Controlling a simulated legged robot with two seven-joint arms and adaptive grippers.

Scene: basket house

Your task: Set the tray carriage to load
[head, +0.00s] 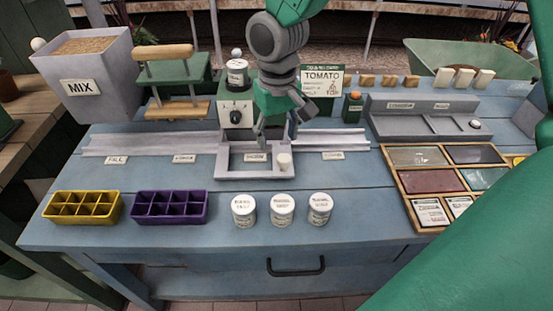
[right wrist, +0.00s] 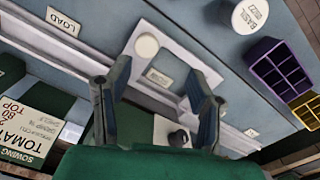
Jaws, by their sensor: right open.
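The tray carriage (head: 220,172) is a pale grey open frame on the rail at the middle of the bench. A white round knob (head: 284,162) stands on its right side; in the right wrist view the knob (right wrist: 146,46) is beyond the fingertips. The carriage is beside a label in the middle of the rail. The LOAD label (head: 332,155) is to its right and also shows in the right wrist view (right wrist: 63,21). My right gripper (head: 275,130) is open and empty, pointing down above the carriage's back part. Its two fingers (right wrist: 158,98) are apart. My left gripper is out of view.
The seeder box (head: 234,112) stands just behind the carriage. Yellow (head: 82,207) and purple (head: 170,206) cell trays and three white-lidded tins (head: 282,210) stand in front. A wooden compartment case (head: 397,185) is at the right. The rail (head: 345,137) is clear towards LOAD.

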